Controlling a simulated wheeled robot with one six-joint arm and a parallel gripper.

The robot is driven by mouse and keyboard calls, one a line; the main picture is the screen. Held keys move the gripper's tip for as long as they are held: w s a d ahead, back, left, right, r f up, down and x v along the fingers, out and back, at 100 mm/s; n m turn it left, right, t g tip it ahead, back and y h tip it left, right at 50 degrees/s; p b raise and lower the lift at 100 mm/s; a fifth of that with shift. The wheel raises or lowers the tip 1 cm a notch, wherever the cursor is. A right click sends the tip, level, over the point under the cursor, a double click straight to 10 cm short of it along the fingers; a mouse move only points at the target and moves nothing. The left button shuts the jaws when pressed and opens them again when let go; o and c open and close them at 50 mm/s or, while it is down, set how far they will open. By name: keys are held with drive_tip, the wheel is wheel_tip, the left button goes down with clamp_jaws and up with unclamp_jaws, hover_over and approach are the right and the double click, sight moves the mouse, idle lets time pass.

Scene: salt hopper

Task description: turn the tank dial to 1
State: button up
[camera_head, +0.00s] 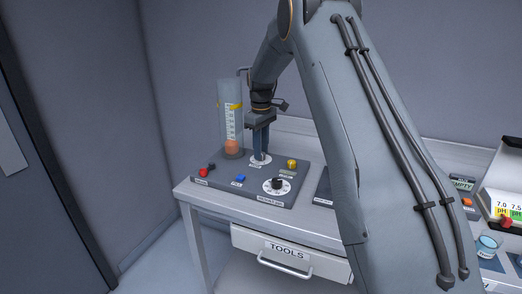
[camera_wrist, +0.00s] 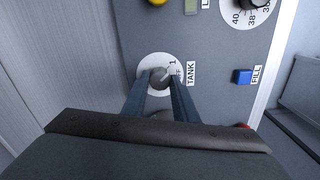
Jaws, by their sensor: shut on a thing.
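The tank dial is a dark round knob (camera_wrist: 159,77) on a white disc (camera_wrist: 147,62), beside the label TANK. Marks "1" and part of "OFF" show on the disc's right side in the wrist view. A light pointer on the knob seems to aim towards these marks, but I cannot tell at which one. My gripper (camera_wrist: 160,82) has a finger on each side of the knob and is shut on it. In the head view my gripper (camera_head: 261,153) points straight down on the dial's white disc (camera_head: 263,162), and its fingers hide the knob.
A clear cylinder (camera_head: 231,120) with an orange ball stands just left of my gripper. The panel also has a yellow knob (camera_head: 292,164), a blue FILL button (camera_head: 239,179), a red button (camera_head: 203,172) and a larger numbered dial (camera_head: 277,184). A TOOLS drawer (camera_head: 287,252) is below.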

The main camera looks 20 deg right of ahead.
drive_tip(key=shift+r+n, duration=0.1)
drive_tip(key=shift+n, duration=0.2)
drive_tip(key=o, duration=1.1)
drive_tip(key=shift+c, duration=0.2)
drive_tip(key=shift+r+b, duration=1.05)
drive_tip(key=shift+r, duration=2.8)
